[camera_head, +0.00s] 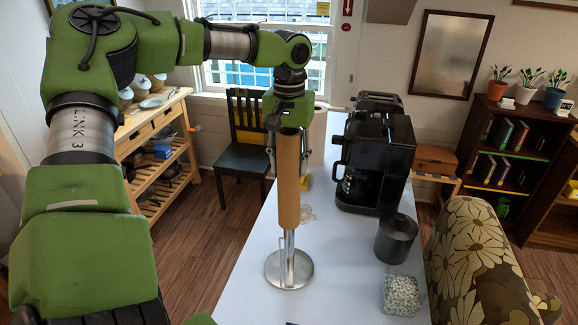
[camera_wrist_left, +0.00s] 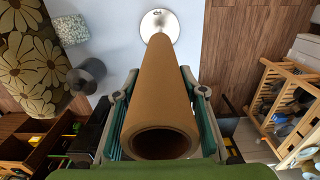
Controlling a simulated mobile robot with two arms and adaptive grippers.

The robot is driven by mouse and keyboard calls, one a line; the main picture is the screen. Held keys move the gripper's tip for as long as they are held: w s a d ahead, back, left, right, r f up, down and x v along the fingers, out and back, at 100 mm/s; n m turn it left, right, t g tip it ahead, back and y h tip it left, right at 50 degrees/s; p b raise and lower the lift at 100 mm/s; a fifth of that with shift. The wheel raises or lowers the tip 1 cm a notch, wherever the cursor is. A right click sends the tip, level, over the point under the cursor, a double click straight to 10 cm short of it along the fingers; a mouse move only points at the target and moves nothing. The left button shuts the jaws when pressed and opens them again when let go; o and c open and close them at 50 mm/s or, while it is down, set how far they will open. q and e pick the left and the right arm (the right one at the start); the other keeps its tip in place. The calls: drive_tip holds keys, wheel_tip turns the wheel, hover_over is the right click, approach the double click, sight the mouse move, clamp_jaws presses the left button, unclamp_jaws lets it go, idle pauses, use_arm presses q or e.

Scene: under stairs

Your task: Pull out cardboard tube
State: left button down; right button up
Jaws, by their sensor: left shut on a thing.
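The brown cardboard tube (camera_head: 289,185) is upright above the white table, its open top showing. My left gripper (camera_head: 288,150) is shut on its upper part; in the left wrist view the fingers (camera_wrist_left: 160,92) press on both sides of the tube (camera_wrist_left: 160,75). Below the tube's lower end, a length of the metal holder's rod (camera_head: 289,250) is bare, down to its round steel base (camera_head: 289,269). The rod appears to run up into the tube; its top is hidden. The base also shows in the left wrist view (camera_wrist_left: 159,22). My right gripper is not in view.
A black coffee maker (camera_head: 372,160), a dark grey canister (camera_head: 396,239) and a speckled cube (camera_head: 401,295) stand right of the holder on the table (camera_head: 340,275). A floral chair (camera_head: 475,265) is at the right. The table's left part is clear.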

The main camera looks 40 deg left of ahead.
sight(289, 144)
use_arm(q)
drive_tip(key=shift+r, duration=2.5)
drive_tip(key=shift+r, duration=2.95)
